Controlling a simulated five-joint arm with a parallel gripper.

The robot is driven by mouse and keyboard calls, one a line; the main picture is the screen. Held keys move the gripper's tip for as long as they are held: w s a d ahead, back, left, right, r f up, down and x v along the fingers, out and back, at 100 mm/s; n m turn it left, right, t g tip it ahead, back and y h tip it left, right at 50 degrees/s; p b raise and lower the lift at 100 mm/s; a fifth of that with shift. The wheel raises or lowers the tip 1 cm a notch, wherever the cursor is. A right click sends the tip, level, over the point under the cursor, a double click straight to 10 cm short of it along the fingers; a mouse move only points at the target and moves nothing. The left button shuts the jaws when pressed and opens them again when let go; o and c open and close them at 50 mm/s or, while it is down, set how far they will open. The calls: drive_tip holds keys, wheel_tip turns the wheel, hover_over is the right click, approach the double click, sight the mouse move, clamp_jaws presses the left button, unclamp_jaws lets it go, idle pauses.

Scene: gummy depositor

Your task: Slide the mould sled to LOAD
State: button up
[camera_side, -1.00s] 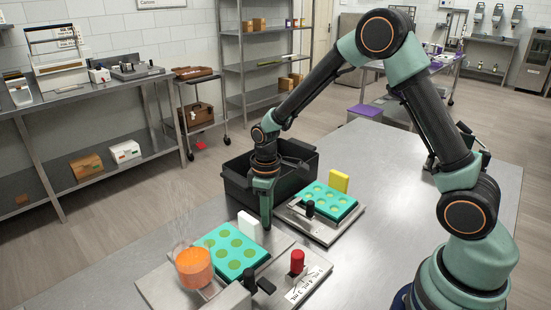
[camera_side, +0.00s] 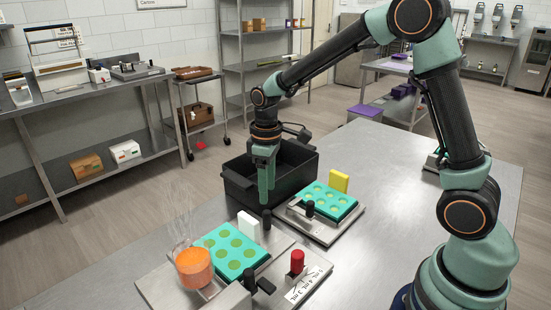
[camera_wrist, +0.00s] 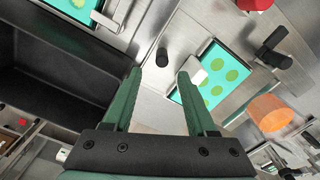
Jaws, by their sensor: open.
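The mould sled carries a teal mould with round cavities (camera_side: 232,250), in the front middle of the side view; it also shows in the wrist view (camera_wrist: 218,72). A white block (camera_side: 248,225) stands at its far edge. A black upright knob (camera_side: 266,219) stands beside the white block; the wrist view shows it (camera_wrist: 162,57) just beyond the fingertips, between their lines. My gripper (camera_side: 267,199) points down above this knob, open and empty; its two green fingers (camera_wrist: 160,75) are apart. Whether the knob is fixed to the sled is not clear. No LOAD label is readable.
An orange-filled vessel (camera_side: 194,268) stands left of the mould. A second teal mould (camera_side: 328,201) with a yellow block (camera_side: 339,181) sits behind right. A black bin (camera_side: 243,186) stands behind my gripper.

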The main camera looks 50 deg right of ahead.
drive_tip(key=shift+r, duration=2.15)
drive_tip(key=s+d+r+m+t, duration=0.1)
drive_tip(key=s+r+m+t, duration=0.4)
drive_tip(key=s, duration=0.8)
wheel_tip(320, 180, up, 3)
drive_tip(key=shift+s+d+r+t, duration=0.2)
drive_tip(key=shift+s+t, duration=0.05)
drive_tip(key=shift+t, duration=0.05)
